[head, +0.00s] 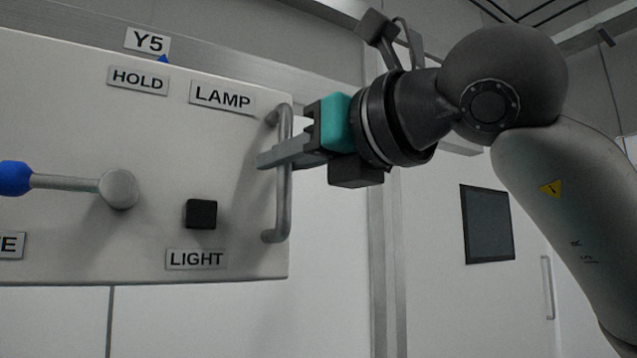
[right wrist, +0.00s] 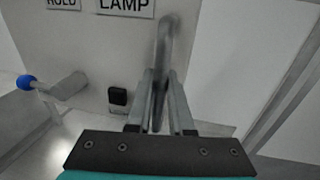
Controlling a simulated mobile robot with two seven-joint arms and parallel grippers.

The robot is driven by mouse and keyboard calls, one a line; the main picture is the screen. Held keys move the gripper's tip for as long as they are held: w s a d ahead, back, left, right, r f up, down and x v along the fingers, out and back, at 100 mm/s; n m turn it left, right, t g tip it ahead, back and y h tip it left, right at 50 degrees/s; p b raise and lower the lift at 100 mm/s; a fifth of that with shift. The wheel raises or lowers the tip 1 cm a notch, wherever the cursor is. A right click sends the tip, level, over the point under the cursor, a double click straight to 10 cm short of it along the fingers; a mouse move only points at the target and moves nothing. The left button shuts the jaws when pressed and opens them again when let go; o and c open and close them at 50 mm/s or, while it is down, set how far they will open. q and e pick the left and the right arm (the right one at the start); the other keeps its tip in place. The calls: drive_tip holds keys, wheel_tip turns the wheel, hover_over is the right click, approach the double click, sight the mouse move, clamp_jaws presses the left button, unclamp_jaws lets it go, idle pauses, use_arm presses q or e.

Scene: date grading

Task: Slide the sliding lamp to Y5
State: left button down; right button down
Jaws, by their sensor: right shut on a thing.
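The sliding lamp (head: 60,120) is a pale box panel with labels HOLD, LAMP and LIGHT, filling the left of the head view. A grey bar handle (head: 283,205) stands upright at its right edge; it also shows in the right wrist view (right wrist: 165,45). My right gripper (head: 275,157) is shut on the handle's upper part. In the right wrist view its fingers (right wrist: 160,95) lie on both sides of the bar. The Y5 sign (head: 147,40) is above the panel, with a blue pointer (head: 164,59) just under its right part. My left gripper is not in view.
A lever with a blue knob (head: 15,178) sticks out at the panel's left. A black square button (head: 201,214) is above the LIGHT label. A rail (head: 250,55) runs behind the panel's top. A dark screen (head: 487,223) hangs on the wall at right.

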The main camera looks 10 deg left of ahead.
drive_tip(key=shift+s+a+r, duration=0.1)
drive_tip(key=shift+s+a, duration=0.5)
drive_tip(key=shift+a, duration=0.2)
drive_tip(key=c, duration=0.8)
unclamp_jaws()
drive_tip(key=shift+s+d+b, duration=0.4)
drive_tip(key=shift+b, duration=0.05)
drive_tip(key=b+v, duration=0.3)
drive_tip(key=v, duration=1.1)
